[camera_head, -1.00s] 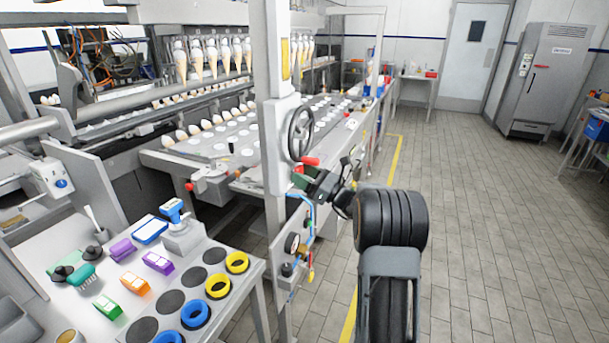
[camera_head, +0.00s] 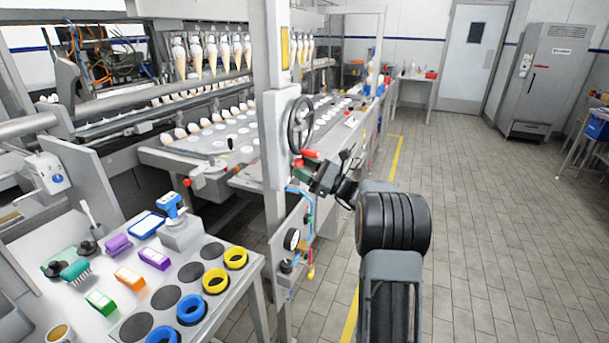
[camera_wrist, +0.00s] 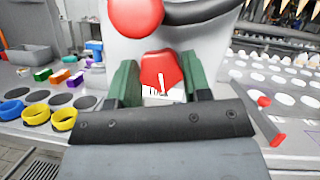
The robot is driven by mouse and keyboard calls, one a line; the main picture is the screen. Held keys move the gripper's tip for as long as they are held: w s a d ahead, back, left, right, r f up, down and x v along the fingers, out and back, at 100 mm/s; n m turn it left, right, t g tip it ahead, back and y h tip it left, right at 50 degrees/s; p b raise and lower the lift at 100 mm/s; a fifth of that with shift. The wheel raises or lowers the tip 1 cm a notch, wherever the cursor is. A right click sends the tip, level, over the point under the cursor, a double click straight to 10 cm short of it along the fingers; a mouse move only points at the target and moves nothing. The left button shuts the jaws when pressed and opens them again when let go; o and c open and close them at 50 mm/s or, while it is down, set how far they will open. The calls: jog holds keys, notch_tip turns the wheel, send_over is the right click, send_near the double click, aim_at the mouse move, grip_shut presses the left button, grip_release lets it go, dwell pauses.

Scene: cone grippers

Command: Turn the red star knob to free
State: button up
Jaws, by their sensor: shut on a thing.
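The red star knob (camera_wrist: 161,72) sits on the pale machine column in the wrist view, between the two green fingers of my gripper (camera_wrist: 160,85). The fingers are closed on its sides. A small white label with dark marks shows just below the knob. In the head view my gripper (camera_head: 304,171) is at the column below the handwheel (camera_head: 301,125), and the knob itself is hard to make out there.
A red-ended lever (camera_wrist: 264,102) is at the right. A bench (camera_head: 225,290) with coloured rings and blocks stands at the left. The tiled floor at right is clear.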

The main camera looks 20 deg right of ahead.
jog(key=shift+n+g+y+b, duration=0.1)
jog(key=shift+n+g+b, duration=0.8)
jog(key=shift+n, duration=1.3)
jog(key=shift+n+g+y+b, duration=0.1)
jog(key=shift+n+g+b, duration=0.8)
jog(key=shift+n, duration=1.3)
jog(key=shift+n+g+y+b, duration=0.1)
jog(key=shift+n+g+b, duration=0.8)
jog(key=shift+n, duration=1.3)
jog(key=shift+g, duration=0.3)
jog(key=o, duration=0.9)
jog(key=shift+c, duration=0.2)
jog(key=shift+d, duration=0.15)
jog(key=p+v, duration=0.1)
jog(key=v, duration=1.2)
jog(key=shift+s+d, duration=0.15)
jog(key=shift+d, duration=0.1)
jog(key=shift+o, duration=0.2)
